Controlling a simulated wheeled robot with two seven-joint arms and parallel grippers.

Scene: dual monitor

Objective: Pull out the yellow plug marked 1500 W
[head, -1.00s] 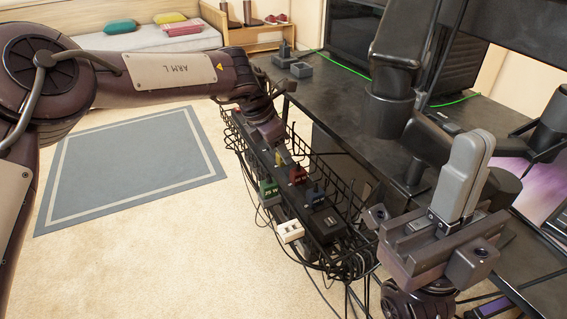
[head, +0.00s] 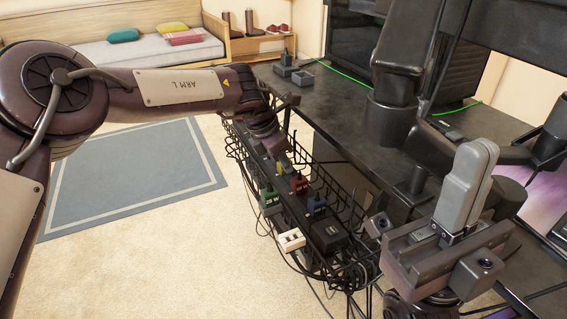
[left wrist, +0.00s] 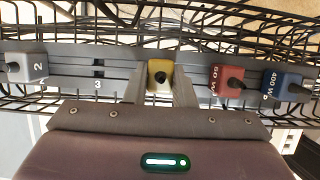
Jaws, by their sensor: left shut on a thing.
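The yellow plug (left wrist: 160,74) sits in a dark power strip (left wrist: 112,70) and stands between my left gripper's two fingers (left wrist: 160,88). No wattage text on it is readable. In the head view, the yellow plug (head: 280,169) shows only partly below my left gripper (head: 274,150), which reaches down into the cable basket. My left gripper is shut on the yellow plug. My right gripper (head: 469,180) points up at the right, its fingers together and empty, away from the strip.
A red plug (left wrist: 228,80) and a blue 400 W plug (left wrist: 284,85) stand right of the yellow one; a grey plug (left wrist: 25,68) is at the left. A green plug (head: 270,198) and a white plug (head: 291,239) are nearer. The wire basket (head: 345,185) hangs beside the black desk (head: 340,105).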

